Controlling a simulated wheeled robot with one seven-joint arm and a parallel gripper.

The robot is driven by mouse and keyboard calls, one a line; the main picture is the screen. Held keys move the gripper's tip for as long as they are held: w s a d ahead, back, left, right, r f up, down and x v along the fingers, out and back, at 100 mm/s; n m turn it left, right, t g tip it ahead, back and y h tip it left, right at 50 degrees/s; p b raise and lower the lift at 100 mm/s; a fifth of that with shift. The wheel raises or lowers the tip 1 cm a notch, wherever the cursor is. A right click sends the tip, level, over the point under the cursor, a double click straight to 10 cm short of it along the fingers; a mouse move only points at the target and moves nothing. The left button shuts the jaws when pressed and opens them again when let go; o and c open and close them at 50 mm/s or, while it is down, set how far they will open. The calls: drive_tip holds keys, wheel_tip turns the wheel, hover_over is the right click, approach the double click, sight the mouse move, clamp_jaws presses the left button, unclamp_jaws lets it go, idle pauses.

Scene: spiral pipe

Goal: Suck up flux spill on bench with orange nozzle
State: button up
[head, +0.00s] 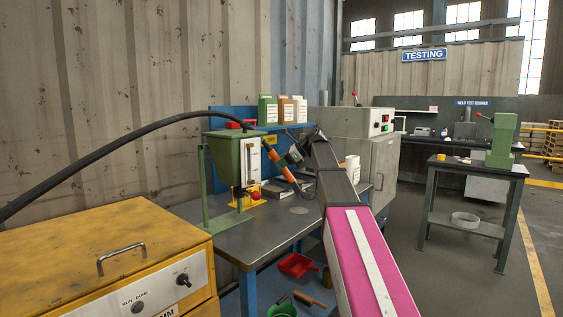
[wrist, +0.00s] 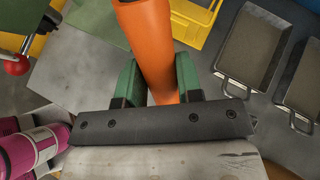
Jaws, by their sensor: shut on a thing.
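The orange nozzle (head: 285,172) is in my gripper (head: 297,157), above the bench (head: 257,229). In the wrist view the orange nozzle (wrist: 152,40) runs between the two green fingers of my gripper (wrist: 158,80), which are shut on it. A black hose (head: 130,133) arches from the lower left towards the nozzle.
A green hopper (head: 236,160) on a stand is left of the nozzle. Dark trays (wrist: 255,48) and a yellow holder (wrist: 197,22) show in the wrist view. A yellow cabinet (head: 100,262) is at the lower left.

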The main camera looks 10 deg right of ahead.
drive_tip(key=shift+f, duration=2.35)
drive_tip(key=shift+a+r, duration=0.25)
drive_tip(key=shift+r, duration=1.4)
drive_tip(key=shift+a+r, duration=0.2)
drive_tip(key=shift+r, duration=1.5)
drive_tip(key=shift+a+r, duration=0.25)
drive_tip(key=shift+r, duration=1.4)
drive_tip(key=shift+r, duration=0.15)
wheel_tip(320, 180, up, 14)
drive_tip(key=f, duration=0.1)
drive_tip(key=s+d+f+m+t+h, duration=0.3)
drive_tip(key=s+f, duration=0.6)
drive_tip(key=f, duration=0.4)
drive_tip(key=s+d+f+m+t+h, duration=0.4)
drive_tip(key=s+d+f+m, duration=0.2)
drive_tip(key=f, duration=0.8)
drive_tip(key=s+m, duration=0.2)
drive_tip(key=s, duration=0.2)
drive_tip(key=shift+f, duration=0.25)
